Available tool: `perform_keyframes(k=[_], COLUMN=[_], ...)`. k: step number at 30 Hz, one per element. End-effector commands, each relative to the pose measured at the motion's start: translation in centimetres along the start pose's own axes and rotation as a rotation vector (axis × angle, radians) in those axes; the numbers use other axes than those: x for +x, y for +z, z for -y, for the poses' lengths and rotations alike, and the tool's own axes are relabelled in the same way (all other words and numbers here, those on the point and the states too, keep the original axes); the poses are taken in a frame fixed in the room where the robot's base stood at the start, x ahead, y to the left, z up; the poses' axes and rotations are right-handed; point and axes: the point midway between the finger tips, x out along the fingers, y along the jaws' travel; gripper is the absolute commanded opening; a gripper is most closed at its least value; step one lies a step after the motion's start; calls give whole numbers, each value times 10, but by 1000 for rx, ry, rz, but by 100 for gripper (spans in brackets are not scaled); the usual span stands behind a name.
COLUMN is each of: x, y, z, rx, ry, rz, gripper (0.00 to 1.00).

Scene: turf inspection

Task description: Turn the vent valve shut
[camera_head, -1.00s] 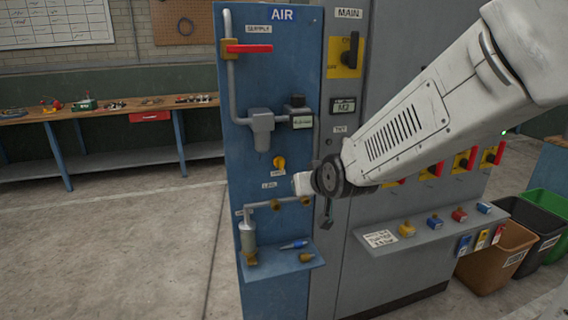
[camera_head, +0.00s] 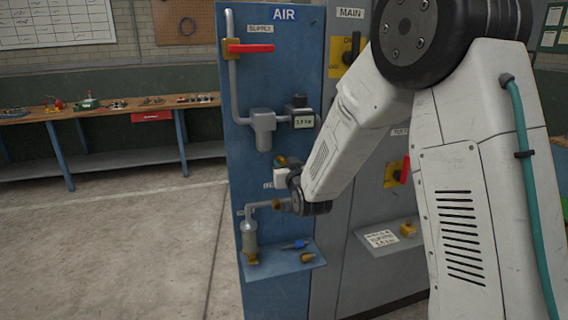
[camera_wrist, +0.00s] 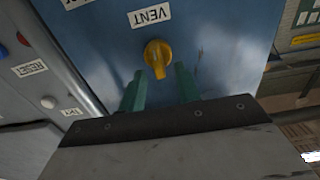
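The vent valve is a small yellow knob (camera_wrist: 157,54) on the blue panel. It stands beside a VENT label (camera_wrist: 149,15) that reads upside down in the wrist view. The knob's grip runs roughly up and down in that view. My gripper (camera_wrist: 160,70) has its two green fingers apart, one on each side of the knob's near end. I cannot tell whether either finger touches it. In the head view my gripper (camera_head: 284,174) is at the blue panel (camera_head: 247,95) and hides most of the knob.
Above is a red supply lever (camera_head: 249,48) and a grey regulator (camera_head: 263,128). Below are a brass-fitted pipe (camera_head: 262,205) and a small shelf (camera_head: 283,262) with loose fittings. A grey cabinet with RESET and other buttons adjoins the panel. The floor at left is clear.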

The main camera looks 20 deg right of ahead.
Motion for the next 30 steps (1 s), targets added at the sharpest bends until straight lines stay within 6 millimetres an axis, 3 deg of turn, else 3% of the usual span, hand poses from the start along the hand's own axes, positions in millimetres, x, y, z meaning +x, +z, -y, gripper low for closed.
perform_keyframes(k=[4, 12, 15, 30], x=[10, 12, 12, 12], y=[1, 0, 0, 0], z=[0, 0, 0, 2], rx=[0, 0, 0, -100], ry=[0, 0, 0, 0], rz=[1, 1, 1, 1], gripper=[33, 33, 6, 6])
